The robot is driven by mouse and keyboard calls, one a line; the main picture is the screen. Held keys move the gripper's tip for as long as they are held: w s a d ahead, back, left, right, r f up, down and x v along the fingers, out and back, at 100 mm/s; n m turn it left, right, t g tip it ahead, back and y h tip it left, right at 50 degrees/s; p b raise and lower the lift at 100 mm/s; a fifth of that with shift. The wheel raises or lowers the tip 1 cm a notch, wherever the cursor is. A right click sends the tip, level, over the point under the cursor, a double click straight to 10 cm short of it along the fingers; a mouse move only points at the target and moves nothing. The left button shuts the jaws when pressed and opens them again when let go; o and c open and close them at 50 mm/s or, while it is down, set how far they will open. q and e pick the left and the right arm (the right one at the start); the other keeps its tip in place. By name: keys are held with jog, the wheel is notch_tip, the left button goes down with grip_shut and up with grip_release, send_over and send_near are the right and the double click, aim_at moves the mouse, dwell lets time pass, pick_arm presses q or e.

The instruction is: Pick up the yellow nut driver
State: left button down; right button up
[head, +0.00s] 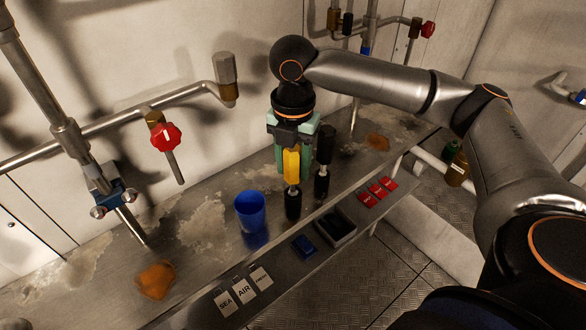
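The yellow nut driver (291,166) stands upright on the metal bench, with a yellow upper part and a black lower part. My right gripper (291,160) points down over it from above. Its green fingers lie along both sides of the yellow part, with no clear gap, so it looks shut on it. The top of the driver is hidden by the gripper. The black lower end appears to be still at the bench surface. My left gripper is not in view.
A similar black tool (324,160) stands close on the right. A blue cup (250,211) is at the left. A dark tray (336,228), a blue block (304,248), red tags (376,192) and labelled cards (243,289) lie along the front. Pipes with a red valve (166,137) run behind.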

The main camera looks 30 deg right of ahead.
grip_shut()
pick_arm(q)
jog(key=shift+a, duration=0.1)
pick_arm(e)
jog(key=shift+r, duration=0.1)
